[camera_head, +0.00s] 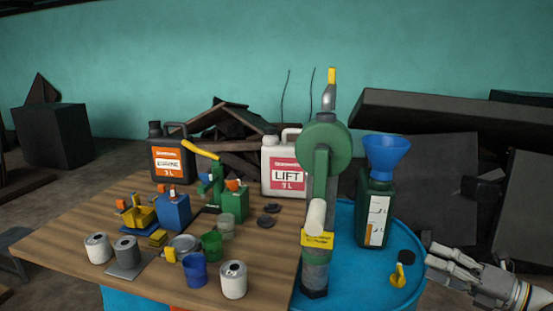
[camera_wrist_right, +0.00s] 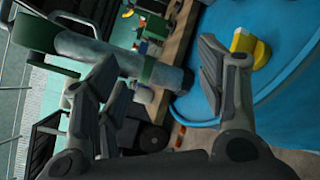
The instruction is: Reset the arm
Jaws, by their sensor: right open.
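My right gripper (camera_head: 455,262) is at the right edge of the head view, beside the blue drum and apart from the things on it. In the right wrist view its two fingers (camera_wrist_right: 160,85) are spread with nothing held between them. A green pump-like device (camera_head: 322,150) with a round head, a grey tube and a yellow-tipped lever stands upright at the drum's left side. It also shows in the right wrist view (camera_wrist_right: 110,58), beyond the fingers. My left gripper is in neither view.
The blue drum top (camera_head: 345,285) holds a dark green bottle (camera_head: 374,212) with a blue funnel (camera_head: 387,155) and a small yellow-and-black item (camera_head: 398,275). The wooden table (camera_head: 60,240) carries cans, cups, small boxes, a LIFT jug (camera_head: 285,165) and a dark jug (camera_head: 172,160).

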